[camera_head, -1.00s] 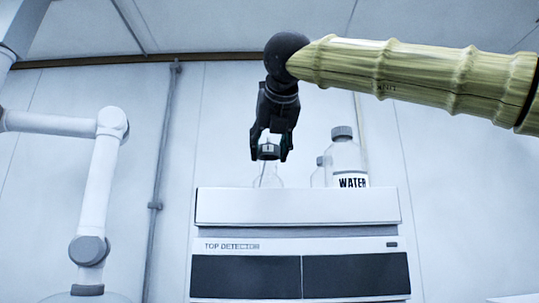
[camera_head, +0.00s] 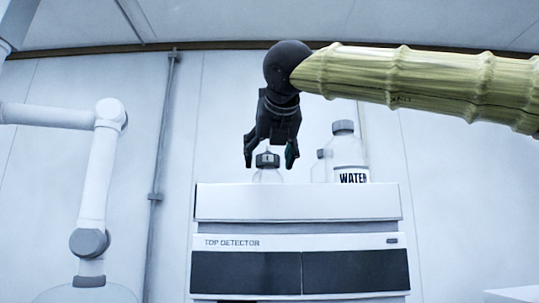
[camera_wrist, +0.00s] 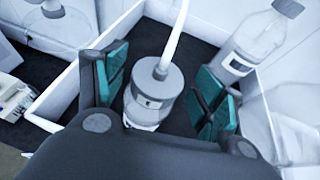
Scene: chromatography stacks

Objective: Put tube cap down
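The tube cap (camera_head: 267,160) is a dark grey cap with a small white mark, sitting on top of a clear glass bottle (camera_head: 267,177) on the top detector. In the wrist view the cap (camera_wrist: 159,84) has a pale tube (camera_wrist: 174,40) rising from its middle, and the bottle (camera_wrist: 139,123) is below it. My gripper (camera_head: 270,163) is above and around the cap. Its green-padded fingers (camera_wrist: 164,92) stand apart on either side of the cap, with gaps visible on both sides. My gripper is open and holds nothing.
A bottle labelled WATER (camera_head: 348,160) stands right of the cap, with another bottle (camera_head: 319,168) beside it. They stand in a white-walled tray (camera_head: 297,203) on the TOP DETECTOR unit (camera_head: 230,242). A white arm (camera_head: 98,180) stands at left.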

